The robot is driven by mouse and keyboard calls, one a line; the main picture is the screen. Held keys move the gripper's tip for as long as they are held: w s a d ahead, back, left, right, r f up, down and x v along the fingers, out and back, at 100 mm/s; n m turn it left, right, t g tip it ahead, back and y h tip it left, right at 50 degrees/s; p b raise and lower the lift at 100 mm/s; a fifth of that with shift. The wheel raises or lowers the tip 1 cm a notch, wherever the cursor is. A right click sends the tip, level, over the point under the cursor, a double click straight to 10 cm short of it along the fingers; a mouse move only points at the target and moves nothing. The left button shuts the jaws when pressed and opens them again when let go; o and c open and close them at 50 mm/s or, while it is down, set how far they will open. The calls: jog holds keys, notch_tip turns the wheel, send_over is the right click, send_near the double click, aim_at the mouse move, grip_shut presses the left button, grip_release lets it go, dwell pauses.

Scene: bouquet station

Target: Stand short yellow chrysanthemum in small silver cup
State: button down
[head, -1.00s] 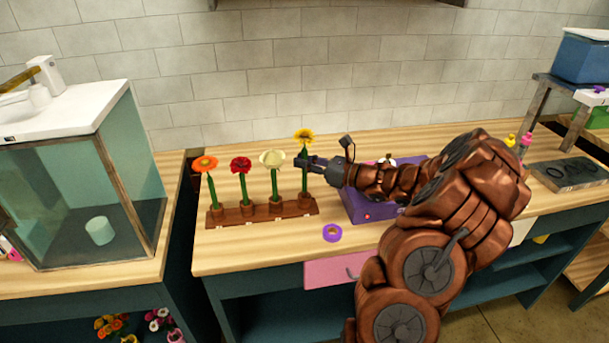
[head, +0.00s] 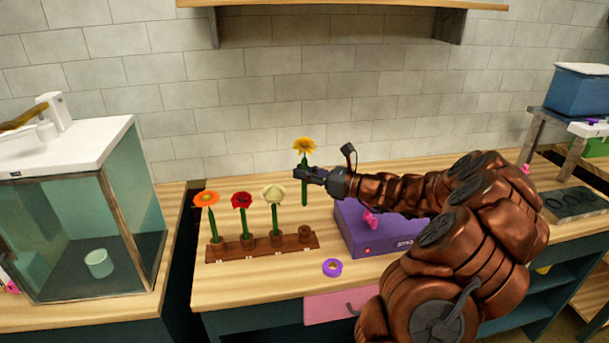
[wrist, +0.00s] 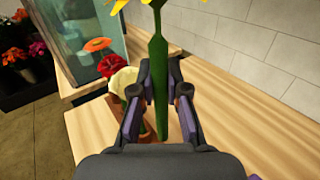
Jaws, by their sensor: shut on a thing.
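The yellow chrysanthemum (head: 304,146) stands upright in the head view, its green stem hanging clear above the wooden rack (head: 264,248). My gripper (head: 301,175) is shut on the stem below the bloom. In the wrist view the green stem (wrist: 158,62) runs between the fingers of my gripper (wrist: 160,82), and the petals (wrist: 180,4) are cut off at the top edge. I cannot make out a silver cup for certain. A small pale cup (head: 99,263) stands inside the glass tank (head: 124,215) at the left.
The rack holds orange (head: 206,199), red (head: 241,201) and cream (head: 274,195) flowers; its rightmost holder (head: 304,235) is empty. A purple tape roll (head: 332,267) lies before it. A purple box (head: 366,240) sits beneath my arm. A shelf (head: 340,4) hangs above.

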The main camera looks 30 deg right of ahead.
aim_at(304, 160)
jog(key=shift+r+p, duration=1.3)
jog(key=shift+r, duration=0.65)
jog(key=shift+f, duration=0.1)
